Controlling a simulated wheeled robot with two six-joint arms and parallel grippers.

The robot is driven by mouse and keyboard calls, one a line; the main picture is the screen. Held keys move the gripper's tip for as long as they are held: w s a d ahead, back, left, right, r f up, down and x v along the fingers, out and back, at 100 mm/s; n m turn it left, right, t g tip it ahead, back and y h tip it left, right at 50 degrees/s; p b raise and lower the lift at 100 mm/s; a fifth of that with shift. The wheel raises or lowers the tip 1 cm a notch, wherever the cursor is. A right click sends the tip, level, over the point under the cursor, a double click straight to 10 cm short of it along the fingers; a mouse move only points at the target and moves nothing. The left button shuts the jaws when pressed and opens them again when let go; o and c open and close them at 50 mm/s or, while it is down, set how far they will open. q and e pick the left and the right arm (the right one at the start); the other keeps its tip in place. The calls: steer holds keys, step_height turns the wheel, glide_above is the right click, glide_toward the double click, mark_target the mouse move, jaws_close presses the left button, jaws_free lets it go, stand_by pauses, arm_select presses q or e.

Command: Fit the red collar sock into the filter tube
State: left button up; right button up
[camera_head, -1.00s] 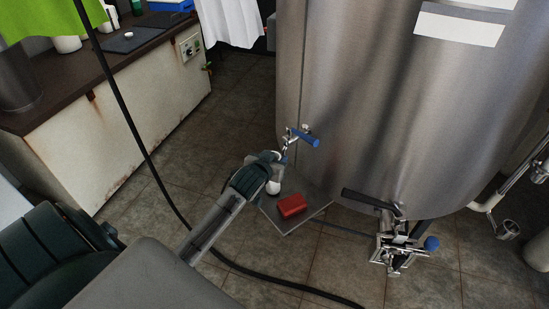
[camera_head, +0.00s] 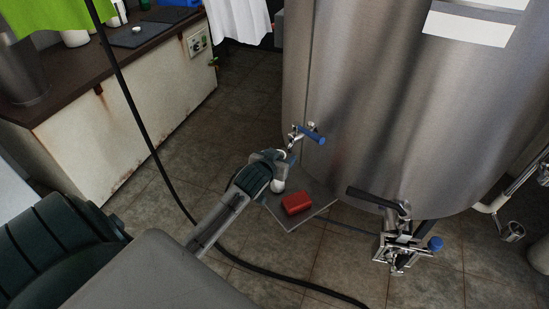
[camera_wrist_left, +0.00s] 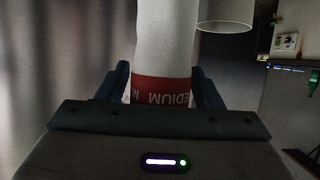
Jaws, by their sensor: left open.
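In the left wrist view, a white cylindrical body with a red collar band (camera_wrist_left: 162,91), lettered "MEDIUM" upside down, stands between the two blue fingers of my left gripper (camera_wrist_left: 160,85). It looks like the red collar sock. The fingers flank the band and are open. In the head view, my left gripper (camera_head: 277,160) is low beside the tank, close to a tap with a blue handle. A small white part shows under it; I cannot tell whether it is the sock. A pale round rim (camera_wrist_left: 225,27) hangs beyond the sock; I cannot tell whether it is the filter tube. My right gripper is out of view.
The steel tank (camera_head: 400,110) fills the right. Its blue-handled tap (camera_head: 312,134) and outlet valve (camera_head: 398,248) jut out. A red block (camera_head: 298,203) lies on a grey plate (camera_head: 318,208). A black hose (camera_head: 148,150) crosses the tiled floor. A counter (camera_head: 125,150) stands left.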

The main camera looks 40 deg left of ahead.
arm_select(q)
steer(key=v, duration=1)
steer(key=shift+s+r+b, duration=0.15)
steer(key=shift+s+b, duration=0.2)
steer(key=shift+s, duration=0.05)
steer(key=shift+o, duration=0.5)
steer(key=shift+s, duration=0.3)
step_height(320, 180, down, 9)
steer(key=m+g+h+p, duration=0.2)
steer(key=m+g+p, duration=0.8)
steer(key=m, duration=1.1)
steer(key=w+a+r+m+g, duration=0.1)
steer(key=w+r+m+g, duration=0.2)
steer(key=w+r+m, duration=0.85)
step_height(320, 180, down, 10)
steer(key=s+m+p, duration=0.1)
steer(key=s+m, duration=0.1)
steer(key=m, duration=0.1)
steer(key=shift+s+a+h+p, duration=0.25)
steer(key=shift+a+h+p, duration=0.05)
steer(key=shift+p, duration=0.1)
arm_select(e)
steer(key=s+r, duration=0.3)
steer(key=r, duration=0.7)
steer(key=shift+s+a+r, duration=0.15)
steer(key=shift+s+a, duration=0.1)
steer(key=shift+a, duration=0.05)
